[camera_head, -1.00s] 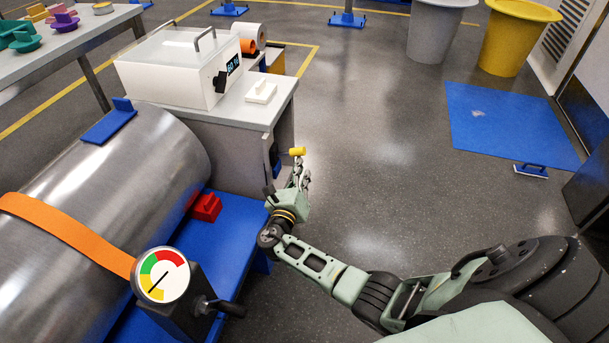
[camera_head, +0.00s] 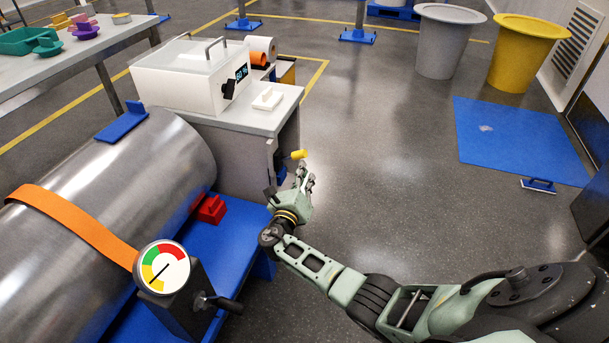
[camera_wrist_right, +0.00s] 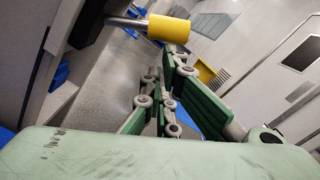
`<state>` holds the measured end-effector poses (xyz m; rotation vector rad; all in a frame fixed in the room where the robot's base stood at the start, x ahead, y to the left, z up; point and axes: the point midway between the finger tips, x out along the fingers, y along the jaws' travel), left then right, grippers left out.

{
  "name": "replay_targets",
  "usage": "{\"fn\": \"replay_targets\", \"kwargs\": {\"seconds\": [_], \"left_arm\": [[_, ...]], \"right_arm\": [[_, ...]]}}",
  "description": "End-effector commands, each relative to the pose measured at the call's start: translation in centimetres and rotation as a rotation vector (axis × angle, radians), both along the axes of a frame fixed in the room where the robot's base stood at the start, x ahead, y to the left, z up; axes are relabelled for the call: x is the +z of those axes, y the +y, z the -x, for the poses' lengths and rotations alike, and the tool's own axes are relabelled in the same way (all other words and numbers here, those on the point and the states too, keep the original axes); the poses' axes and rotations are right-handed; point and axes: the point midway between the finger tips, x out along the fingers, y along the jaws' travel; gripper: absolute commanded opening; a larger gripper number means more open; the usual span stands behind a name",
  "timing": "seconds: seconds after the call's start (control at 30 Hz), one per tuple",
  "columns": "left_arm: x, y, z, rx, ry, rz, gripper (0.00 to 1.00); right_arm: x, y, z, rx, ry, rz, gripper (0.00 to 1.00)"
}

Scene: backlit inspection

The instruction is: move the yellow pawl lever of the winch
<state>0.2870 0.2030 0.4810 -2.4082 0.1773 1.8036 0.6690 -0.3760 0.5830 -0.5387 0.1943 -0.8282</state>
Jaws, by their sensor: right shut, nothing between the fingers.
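The yellow pawl lever's handle (camera_head: 299,155) is a short yellow cylinder beside the grey cabinet, at the middle of the head view. In the right wrist view the yellow handle (camera_wrist_right: 169,28) sits on a metal rod that comes from a dark housing at the left. My right gripper (camera_head: 305,174) is just below the handle in the head view. In the wrist view its green-padded fingers (camera_wrist_right: 160,102) are shut and empty, with their tips close below the handle; I cannot tell whether they touch it. Most of the winch is hidden. My left gripper is not in view.
A large metal drum (camera_head: 105,185) with an orange strap lies on a blue stand at the left. A dial gauge (camera_head: 162,267) and a red block (camera_head: 210,209) are near it. A white box (camera_head: 190,78) stands on the cabinet (camera_head: 250,118).

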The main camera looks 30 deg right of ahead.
Motion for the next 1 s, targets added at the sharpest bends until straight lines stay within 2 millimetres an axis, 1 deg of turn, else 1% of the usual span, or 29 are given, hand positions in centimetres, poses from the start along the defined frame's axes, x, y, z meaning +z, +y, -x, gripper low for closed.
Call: {"fn": "replay_targets", "kwargs": {"seconds": [0.17,0.4,0.5,0.6,0.8,1.0], "left_arm": [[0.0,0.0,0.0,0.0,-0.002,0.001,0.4],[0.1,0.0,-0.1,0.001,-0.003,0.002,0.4],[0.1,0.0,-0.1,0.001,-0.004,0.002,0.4],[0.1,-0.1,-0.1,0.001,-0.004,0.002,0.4],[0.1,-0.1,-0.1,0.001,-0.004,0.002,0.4],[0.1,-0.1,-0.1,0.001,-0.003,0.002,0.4]], "right_arm": [[-0.3,1.6,1.4,0.003,0.0,-0.002,0.0],[-0.5,5.5,4.8,0.003,0.002,-0.004,0.0],[-0.5,6.9,6.1,0.002,0.002,-0.003,0.0],[-0.6,7.9,7.0,0.001,0.001,-0.001,0.0],[-0.5,8.8,7.9,0.0,0.001,-0.001,0.0],[-0.6,8.9,8.0,0.0,0.002,0.0,0.0]]}}
